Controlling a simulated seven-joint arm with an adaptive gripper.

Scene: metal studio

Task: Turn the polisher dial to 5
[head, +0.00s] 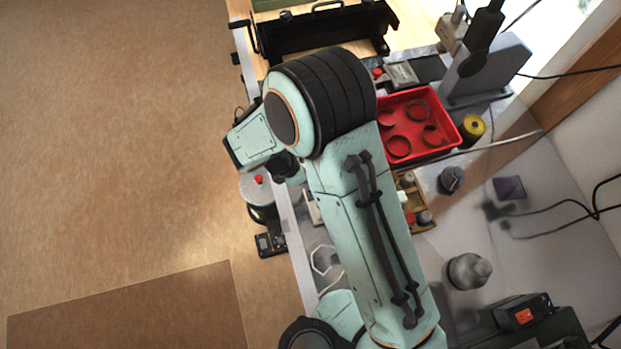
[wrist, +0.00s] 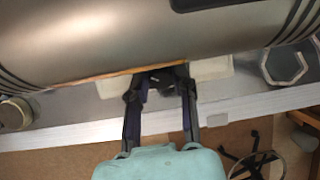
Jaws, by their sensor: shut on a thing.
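A large grey metal cylinder with dark slots at both ends, which looks like the polisher body (wrist: 110,40), fills the top of the wrist view. My gripper (wrist: 161,84) reaches up to its lower edge. Its two dark fingers stand on either side of a small black part (wrist: 160,80), apparently the dial, and are shut on it. Markings and the number set on the dial cannot be read. In the head view my arm covers the polisher, the dial and the fingertips.
A hexagonal piece (wrist: 283,66) lies right of the polisher. A round metal pot (wrist: 15,113) stands left at the bench edge. In the head view, a red tray (head: 452,135) and grey machine (head: 492,68) stand beyond my arm; open floor (head: 120,150) lies left.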

